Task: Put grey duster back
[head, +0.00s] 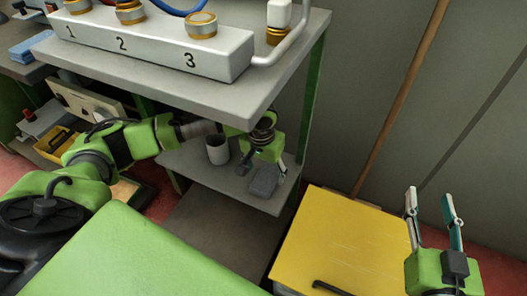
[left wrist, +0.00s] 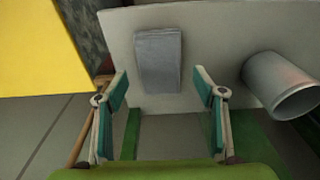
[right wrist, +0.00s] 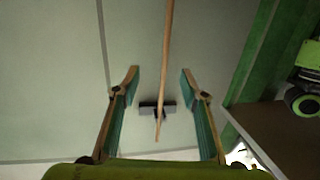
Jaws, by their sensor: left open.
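The grey duster (head: 264,182) is a flat grey block on the lower shelf of the workbench. In the left wrist view the duster (left wrist: 158,60) lies flat on the light shelf, just beyond the fingertips. My left gripper (head: 264,167) reaches in under the bench top, over the lower shelf. Its fingers (left wrist: 161,88) are spread with nothing between them, and the duster lies ahead in line with the gap. My right gripper (head: 433,207) is raised at the lower right, open and empty; its fingers also stand apart in the right wrist view (right wrist: 159,74).
A grey cup (head: 217,150) stands on the same shelf, also in the left wrist view (left wrist: 282,86). The bench top (head: 150,88) overhangs the left arm and carries a numbered white block (head: 160,45). A yellow cabinet (head: 340,240) and a leaning wooden pole (head: 400,100) are to the right.

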